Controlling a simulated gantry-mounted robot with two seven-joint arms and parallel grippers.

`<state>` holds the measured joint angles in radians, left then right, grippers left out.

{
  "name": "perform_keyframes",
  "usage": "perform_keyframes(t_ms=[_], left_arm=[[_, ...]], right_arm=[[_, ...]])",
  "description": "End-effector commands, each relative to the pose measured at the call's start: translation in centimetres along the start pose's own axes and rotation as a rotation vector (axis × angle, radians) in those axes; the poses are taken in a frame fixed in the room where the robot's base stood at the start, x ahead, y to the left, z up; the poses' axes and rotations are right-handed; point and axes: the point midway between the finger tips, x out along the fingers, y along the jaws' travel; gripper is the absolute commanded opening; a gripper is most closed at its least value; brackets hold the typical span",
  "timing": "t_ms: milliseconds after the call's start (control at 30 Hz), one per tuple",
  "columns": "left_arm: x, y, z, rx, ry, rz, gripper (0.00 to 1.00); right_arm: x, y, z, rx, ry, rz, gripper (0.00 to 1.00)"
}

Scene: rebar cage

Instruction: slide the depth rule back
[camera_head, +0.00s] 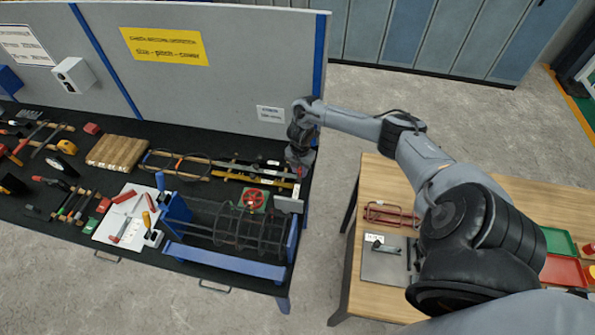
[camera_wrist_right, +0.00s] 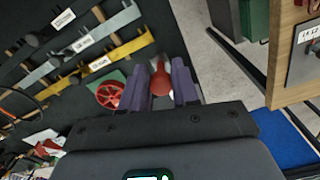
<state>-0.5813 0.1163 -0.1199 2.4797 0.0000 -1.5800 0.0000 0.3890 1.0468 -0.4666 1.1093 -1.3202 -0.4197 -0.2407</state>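My right gripper (camera_head: 299,168) points down at the right end of the black bench, over a grey block (camera_head: 288,205). In the right wrist view its two purple-grey fingers (camera_wrist_right: 159,84) stand apart, with a red bulb-shaped part (camera_wrist_right: 160,80) between them. The red part nearly fills the gap; I cannot tell whether the fingers press on it. I cannot make out for sure which piece is the depth rule. Labelled flat bars, one yellow (camera_wrist_right: 80,66) and one pale (camera_wrist_right: 100,32), lie beside the gripper. My left gripper is not in view.
A round wire cage (camera_head: 240,228) sits in a blue frame (camera_head: 225,262) on the bench. A red handwheel (camera_wrist_right: 110,95) lies close to the fingers. A grey partition (camera_head: 220,60) stands behind. A wooden table (camera_head: 375,300) with trays stands at the right, across a floor gap.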

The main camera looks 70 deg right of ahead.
Motion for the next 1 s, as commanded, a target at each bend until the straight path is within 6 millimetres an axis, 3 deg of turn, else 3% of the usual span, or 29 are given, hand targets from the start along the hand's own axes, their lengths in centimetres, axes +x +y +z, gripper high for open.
perform_keyframes(t_ms=[133, 567, 867, 1000], left_arm=[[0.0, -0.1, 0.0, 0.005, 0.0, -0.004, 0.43], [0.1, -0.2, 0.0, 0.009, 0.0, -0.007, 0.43], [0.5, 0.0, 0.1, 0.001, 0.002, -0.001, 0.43], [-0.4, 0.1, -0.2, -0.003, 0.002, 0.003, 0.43]], right_arm=[[0.0, 0.0, 0.0, -0.001, 0.001, 0.0, 0.5], [-1.0, 0.1, 0.0, -0.004, 0.002, 0.002, 0.5], [-5.7, 0.1, 0.0, -0.005, -0.001, 0.003, 0.5], [-8.3, 0.1, 0.1, -0.004, -0.001, 0.003, 0.5]])
